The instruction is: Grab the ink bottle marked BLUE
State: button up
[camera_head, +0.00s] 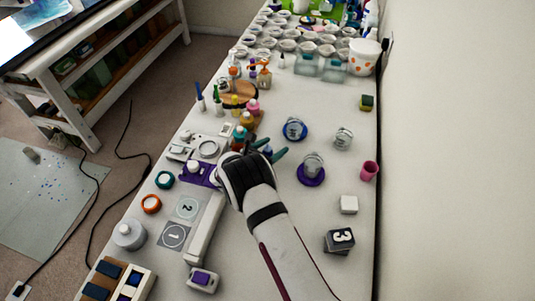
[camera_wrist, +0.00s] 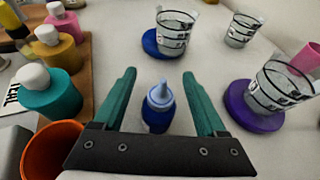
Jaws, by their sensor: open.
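A small blue bottle (camera_wrist: 158,118) with a pale blue nozzle cap stands upright in the wrist view. It lies between the two green fingers of my gripper (camera_wrist: 159,75), with a gap on each side. No label can be read on it from here. My gripper is open and empty. In the head view my gripper (camera_head: 274,147) is over the middle of the white table, and my wrist largely hides the bottle there.
Cups with measuring rings stand on a blue coaster (camera_wrist: 152,48) and a purple coaster (camera_wrist: 240,117) to the right. Teal (camera_wrist: 52,95), gold and pink bottles stand close on the left. An orange container (camera_wrist: 52,148) is near the left finger's base. Table right of the gripper is partly clear.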

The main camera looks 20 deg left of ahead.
grip_shut()
jog(key=shift+r, duration=0.15)
